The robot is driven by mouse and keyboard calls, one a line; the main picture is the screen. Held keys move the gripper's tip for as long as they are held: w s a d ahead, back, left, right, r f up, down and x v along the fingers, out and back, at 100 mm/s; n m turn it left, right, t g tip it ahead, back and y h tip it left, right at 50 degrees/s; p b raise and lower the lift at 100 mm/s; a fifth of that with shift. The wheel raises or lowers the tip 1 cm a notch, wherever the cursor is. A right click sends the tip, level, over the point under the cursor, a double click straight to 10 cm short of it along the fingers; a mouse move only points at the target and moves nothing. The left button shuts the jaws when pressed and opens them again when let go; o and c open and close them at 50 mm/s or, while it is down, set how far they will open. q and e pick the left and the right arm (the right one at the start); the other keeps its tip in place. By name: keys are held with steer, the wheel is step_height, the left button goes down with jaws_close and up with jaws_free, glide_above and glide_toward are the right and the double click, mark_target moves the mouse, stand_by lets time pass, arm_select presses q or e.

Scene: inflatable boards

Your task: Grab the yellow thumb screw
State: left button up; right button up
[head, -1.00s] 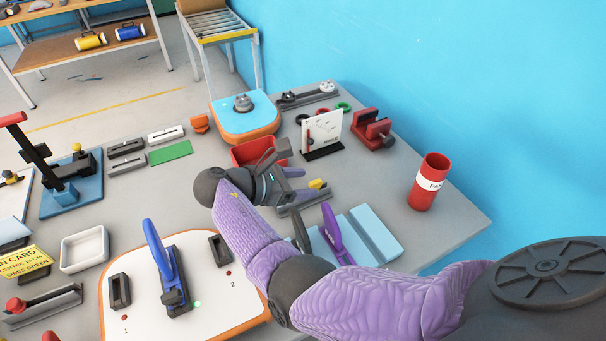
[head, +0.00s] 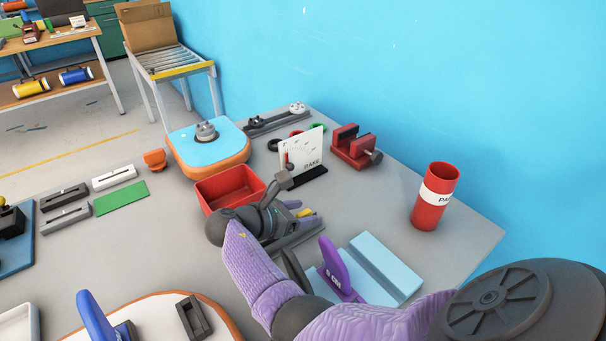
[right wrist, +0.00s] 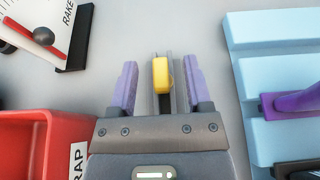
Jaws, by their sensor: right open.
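The yellow thumb screw (right wrist: 160,76) sits on a narrow grey holder (right wrist: 163,100) on the table. It also shows in the head view (head: 304,212), partly hidden by my right gripper (head: 298,214). In the right wrist view my right gripper (right wrist: 160,88) is open, with one purple finger on each side of the screw and a gap to both. Whether the fingertips are at the screw's height is hard to tell. My left gripper is not in view.
A red bin (head: 228,188) stands close beside the gripper. A white RAKE card stand (head: 302,150) and a red vice-like block (head: 352,148) are behind it. A light blue slotted block (head: 382,262) with a purple-handled piece (head: 338,272) lies nearer me. A red can (head: 435,197) stands at right.

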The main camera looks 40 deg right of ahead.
steer(key=shift+d+f, duration=0.1)
steer(key=shift+d, duration=0.35)
jaws_close()
